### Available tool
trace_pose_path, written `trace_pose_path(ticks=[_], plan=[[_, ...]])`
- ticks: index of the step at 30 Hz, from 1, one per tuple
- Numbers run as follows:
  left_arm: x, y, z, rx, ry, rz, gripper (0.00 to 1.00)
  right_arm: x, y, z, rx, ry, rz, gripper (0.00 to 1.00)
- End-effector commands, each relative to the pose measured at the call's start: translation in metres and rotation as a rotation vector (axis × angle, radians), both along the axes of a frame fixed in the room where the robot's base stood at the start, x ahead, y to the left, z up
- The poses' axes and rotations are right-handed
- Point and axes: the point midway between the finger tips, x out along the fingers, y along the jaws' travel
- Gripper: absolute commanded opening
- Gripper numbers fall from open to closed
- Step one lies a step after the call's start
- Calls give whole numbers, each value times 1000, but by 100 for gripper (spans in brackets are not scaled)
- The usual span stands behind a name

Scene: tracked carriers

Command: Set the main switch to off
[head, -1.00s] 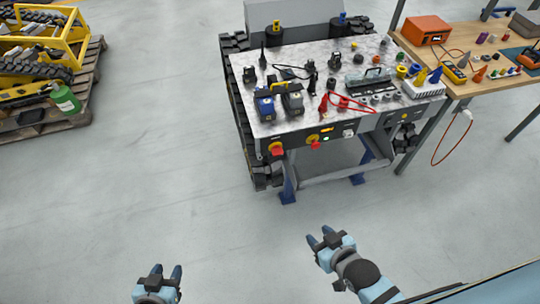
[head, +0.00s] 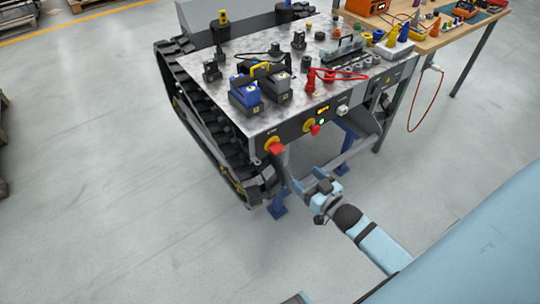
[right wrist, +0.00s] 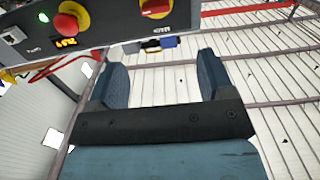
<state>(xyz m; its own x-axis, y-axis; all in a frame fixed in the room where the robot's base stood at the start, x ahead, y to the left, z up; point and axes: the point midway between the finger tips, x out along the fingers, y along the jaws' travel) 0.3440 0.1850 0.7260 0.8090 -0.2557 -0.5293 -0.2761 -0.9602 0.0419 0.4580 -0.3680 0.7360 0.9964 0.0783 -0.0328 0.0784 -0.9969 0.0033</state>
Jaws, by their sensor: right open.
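The main switch is a red rotary handle on a yellow plate (head: 275,146), at the left end of the cart's dark front panel. In the right wrist view, the switch (right wrist: 155,8) is at the top edge, partly cut off; its handle lies nearly level across the yellow plate. My right gripper (head: 318,184) is open and empty, low in front of the panel, below and right of the switch. Its two spread fingers (right wrist: 158,78) show in the right wrist view with nothing between them. My left gripper does not show.
A red mushroom button (head: 315,129) sits just right of the switch, near a lit display (head: 323,108) and a white socket (head: 343,110). The tracked cart's metal top (head: 225,95) holds battery packs and tools. A wooden bench (head: 445,35) stands at right.

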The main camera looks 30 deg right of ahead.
Motion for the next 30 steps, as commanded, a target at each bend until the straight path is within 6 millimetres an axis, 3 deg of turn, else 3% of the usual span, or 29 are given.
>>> trace_pose_path(ticks=[1,8,21,30], plan=[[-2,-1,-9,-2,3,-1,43,3,-4,-8,1,-14,0,74],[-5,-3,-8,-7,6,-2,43,21,-8,-5,4,-34,0,74],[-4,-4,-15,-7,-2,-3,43,109,-1,-6,5,-33,0,74],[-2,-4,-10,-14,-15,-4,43,141,2,-6,3,-30,0,74]])
